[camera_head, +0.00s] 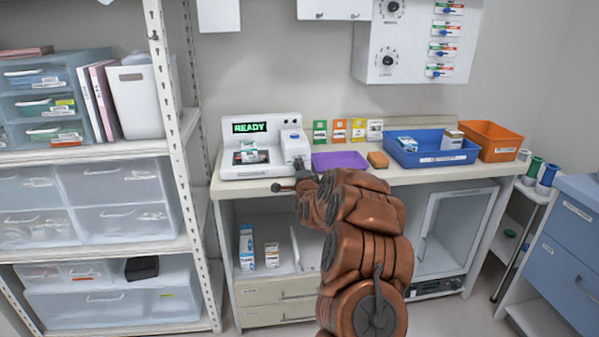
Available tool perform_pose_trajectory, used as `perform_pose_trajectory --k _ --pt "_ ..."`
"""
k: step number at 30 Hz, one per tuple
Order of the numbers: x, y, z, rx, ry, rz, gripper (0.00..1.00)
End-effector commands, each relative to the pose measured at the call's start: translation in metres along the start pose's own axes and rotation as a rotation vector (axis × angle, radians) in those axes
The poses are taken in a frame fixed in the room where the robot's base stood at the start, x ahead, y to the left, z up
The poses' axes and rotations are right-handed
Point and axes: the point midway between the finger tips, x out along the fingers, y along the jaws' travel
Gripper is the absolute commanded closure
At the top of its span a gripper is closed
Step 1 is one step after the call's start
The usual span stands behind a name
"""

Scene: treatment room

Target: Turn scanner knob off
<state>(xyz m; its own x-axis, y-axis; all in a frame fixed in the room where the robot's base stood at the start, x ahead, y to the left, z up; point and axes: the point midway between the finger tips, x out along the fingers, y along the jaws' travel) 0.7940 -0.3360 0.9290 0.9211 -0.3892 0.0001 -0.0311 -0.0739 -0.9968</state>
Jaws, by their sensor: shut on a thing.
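The scanner (240,168) is a white device at the left end of the counter, with a lit green "READY" display (249,128). A narrower upright section with a blue-topped part (294,136) forms its right side. My copper arm reaches up from the lower right. My gripper (300,168) is at the lower front of that right section, small and partly hidden by my wrist. It is shut on what appears to be the scanner knob. The knob is mostly hidden, so its turned position cannot be told.
A purple mat (340,160), a blue tray (400,153) and an orange bin (492,140) stand right of the scanner. A wall panel (392,72) with dials hangs above. A shelf rack (172,120) stands close at the left. An open cabinet is below the counter.

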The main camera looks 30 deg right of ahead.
Motion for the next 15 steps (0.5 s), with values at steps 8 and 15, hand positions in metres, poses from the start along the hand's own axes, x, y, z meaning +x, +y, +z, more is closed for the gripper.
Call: perform_pose_trajectory --k 8,15 --pt "0.0001 0.0046 0.0002 -0.209 0.000 -0.001 0.98" --pt "-0.0001 0.0050 -0.0006 -0.437 0.001 0.002 0.98"
